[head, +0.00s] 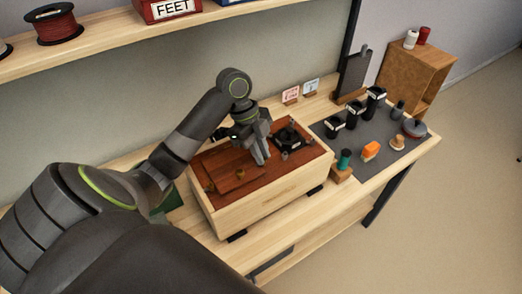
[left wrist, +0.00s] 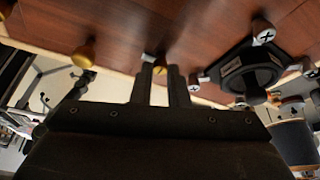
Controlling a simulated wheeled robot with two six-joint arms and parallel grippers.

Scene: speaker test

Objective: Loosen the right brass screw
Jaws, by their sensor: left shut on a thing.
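A pale wooden speaker box (head: 262,205) lies on the bench with its red-brown front panel (head: 222,162) facing up. My left gripper (head: 262,160) reaches down onto this panel, left of the black speaker driver (head: 290,138). In the left wrist view, its two fingers (left wrist: 160,84) stand either side of a slotted brass screw (left wrist: 159,69) and are shut on it. A brass knob (left wrist: 83,55) stands on the panel to the left, apart from the fingers. The driver (left wrist: 246,68) is to the right, with pale cross-head screws at its corners. My right gripper is not in view.
A dark mat (head: 375,170) right of the box carries black cups, an orange block (head: 370,150) and other small parts. A teal-topped piece (head: 345,158) stands close to the box's right side. A shelf (head: 110,40) runs along the back, and a brown cabinet (head: 415,72) stands back right.

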